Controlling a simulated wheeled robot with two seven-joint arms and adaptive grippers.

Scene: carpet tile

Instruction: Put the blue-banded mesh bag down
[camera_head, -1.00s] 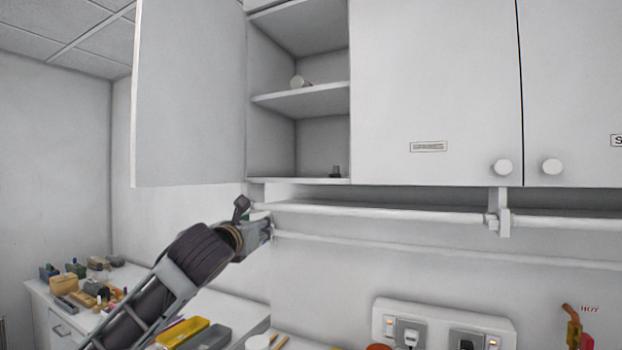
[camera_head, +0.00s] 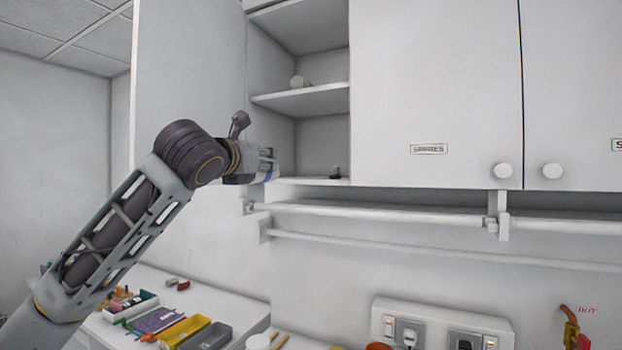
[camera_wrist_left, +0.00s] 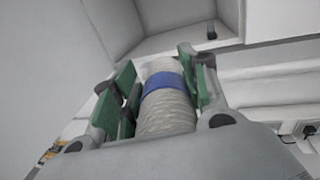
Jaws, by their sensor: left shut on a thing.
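The blue-banded mesh bag (camera_wrist_left: 168,107) is a pale, ribbed roll with a blue band around it, seen in the left wrist view. My left gripper (camera_wrist_left: 166,82) is shut on it, with green finger pads on either side. In the head view my left gripper (camera_head: 268,163) is at the lower front of the open cupboard, level with its bottom shelf. Only a bit of the bag's blue (camera_head: 272,173) shows there beside the fingers. My right gripper is not in view.
A rail (camera_head: 380,212) runs below. Trays (camera_head: 184,332) crowd the counter.

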